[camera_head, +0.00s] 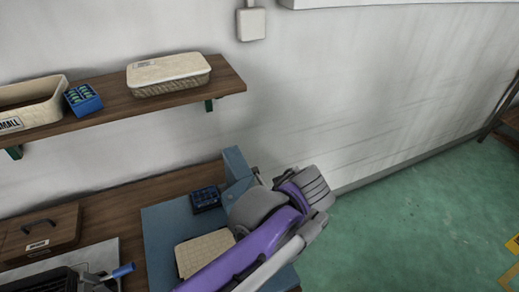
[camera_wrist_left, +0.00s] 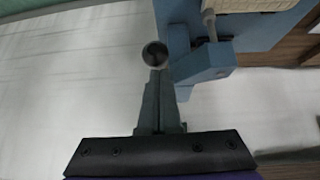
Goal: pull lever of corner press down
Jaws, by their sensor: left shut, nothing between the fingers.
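The blue corner press (camera_head: 237,165) stands at the right back of a blue board (camera_head: 160,232) on the bench. It also shows in the left wrist view (camera_wrist_left: 205,68). A round dark knob (camera_wrist_left: 155,53), apparently the end of the press's lever, lies just beyond my left fingertips. I cannot tell whether they touch. My left gripper (camera_wrist_left: 157,75) is shut and empty, beside the press body. In the head view my purple left arm reaches up to the press and hides its lower part and most of the gripper. My right gripper is not in view.
On the board are a dark blue tray (camera_head: 206,198) and a cream panel (camera_head: 203,252). A blue-handled device (camera_head: 122,271) and a wooden box (camera_head: 40,235) stand left. A shelf (camera_head: 228,80) above holds a lidded basket (camera_head: 168,75).

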